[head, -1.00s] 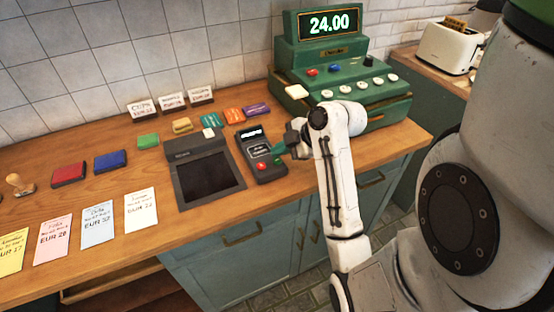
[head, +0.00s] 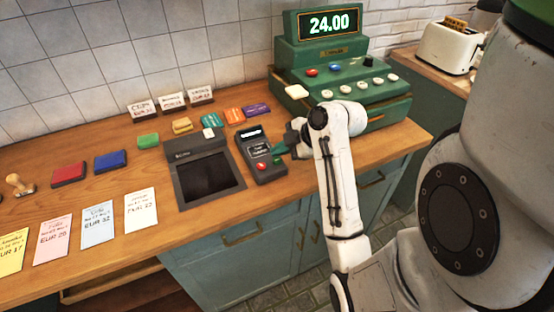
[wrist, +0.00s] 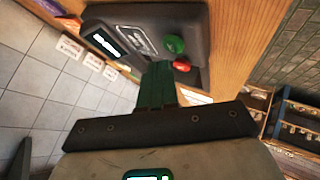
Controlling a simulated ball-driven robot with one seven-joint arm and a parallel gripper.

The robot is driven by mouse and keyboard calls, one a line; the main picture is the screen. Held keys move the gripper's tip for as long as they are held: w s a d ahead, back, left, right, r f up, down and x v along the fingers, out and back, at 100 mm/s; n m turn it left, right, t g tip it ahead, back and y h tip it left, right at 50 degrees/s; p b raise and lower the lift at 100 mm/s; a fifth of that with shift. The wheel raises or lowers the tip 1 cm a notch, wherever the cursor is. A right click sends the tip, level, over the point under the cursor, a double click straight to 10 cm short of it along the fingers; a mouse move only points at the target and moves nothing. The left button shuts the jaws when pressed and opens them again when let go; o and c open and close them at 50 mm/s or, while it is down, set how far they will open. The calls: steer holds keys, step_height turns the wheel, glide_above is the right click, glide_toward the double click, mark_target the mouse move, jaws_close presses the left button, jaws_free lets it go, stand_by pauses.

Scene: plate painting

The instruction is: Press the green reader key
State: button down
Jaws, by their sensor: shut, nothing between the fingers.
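The dark card reader (head: 249,148) lies on the wooden counter, with a lit display at its far end. Its green key (head: 277,161) and red key (head: 262,169) sit at the near end. In the wrist view the green key (wrist: 174,44) and red key (wrist: 182,66) are both uncovered. My gripper (head: 278,151) is shut and empty, its green fingers just above and beside the green key. In the wrist view my gripper (wrist: 159,68) ends over the reader (wrist: 192,20), a little to the side of the keys. Contact with the reader cannot be told.
A green cash register (head: 340,85) showing 24.00 stands behind my arm. A dark tray-like device (head: 180,196) lies left of the reader. Coloured blocks, price cards and a wooden stamp (head: 20,184) spread along the counter (head: 100,225). The counter's front edge is close to the reader.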

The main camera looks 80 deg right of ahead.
mark_target(280, 161)
steer(key=shift+f, duration=0.4)
steer(key=shift+f+b, duration=0.45)
steer(key=shift+b, duration=0.05)
stand_by(0.6)
steer(key=shift+r, duration=0.15)
steer(key=shift+r+p, duration=0.75)
steer(key=shift+p, duration=0.1)
step_height(280, 161, up, 5)
steer(key=p, duration=0.4)
stand_by(1.0)
